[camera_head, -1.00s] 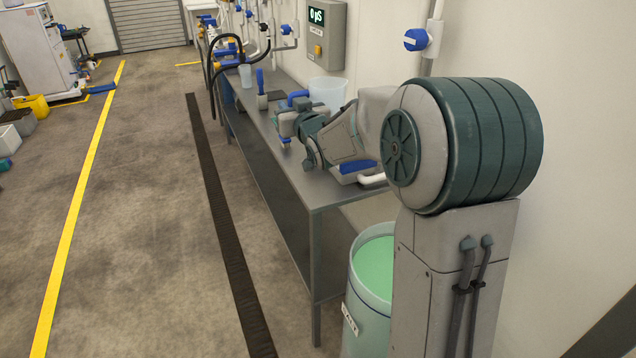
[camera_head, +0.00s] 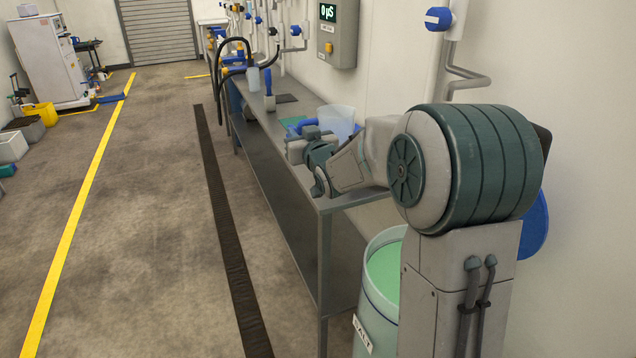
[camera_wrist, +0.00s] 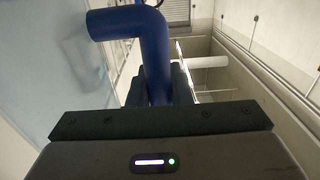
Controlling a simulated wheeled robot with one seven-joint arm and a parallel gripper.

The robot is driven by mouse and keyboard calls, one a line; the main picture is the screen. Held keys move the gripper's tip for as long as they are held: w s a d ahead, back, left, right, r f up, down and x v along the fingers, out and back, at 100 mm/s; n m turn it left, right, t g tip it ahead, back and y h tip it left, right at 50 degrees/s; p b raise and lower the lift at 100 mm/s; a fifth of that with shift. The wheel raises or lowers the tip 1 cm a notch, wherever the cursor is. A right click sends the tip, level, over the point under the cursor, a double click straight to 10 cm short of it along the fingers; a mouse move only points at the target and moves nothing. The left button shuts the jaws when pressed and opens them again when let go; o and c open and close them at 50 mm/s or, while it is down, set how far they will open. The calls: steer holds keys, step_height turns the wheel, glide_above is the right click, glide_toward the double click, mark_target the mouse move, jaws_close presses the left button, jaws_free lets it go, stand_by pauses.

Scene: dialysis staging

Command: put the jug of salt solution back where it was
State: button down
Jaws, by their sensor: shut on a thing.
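The translucent jug (camera_head: 337,120) is at the near part of the grey bench, partly hidden behind my gripper and forearm. Its blue handle fills the middle of the wrist view (camera_wrist: 152,55), with the pale clear jug wall (camera_wrist: 60,75) to the left. My gripper (camera_wrist: 160,88) is shut on the blue handle. In the head view my gripper (camera_head: 303,133) is over the near end of the bench. The jug's base is hidden, so I cannot tell whether it touches the bench.
The grey bench (camera_head: 285,185) runs along the right wall. A green mat (camera_head: 291,122), a dark mat (camera_head: 286,98) and a blue-handled tool (camera_head: 268,88) are farther back on it. A salt-labelled barrel (camera_head: 368,310) with green inside stands at its near end.

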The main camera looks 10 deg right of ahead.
step_height(320, 180, down, 8)
stand_by(0.4)
steer(key=shift+r, duration=0.1)
steer(key=shift+b, duration=0.35)
steer(key=c, duration=1.3)
jaws_free()
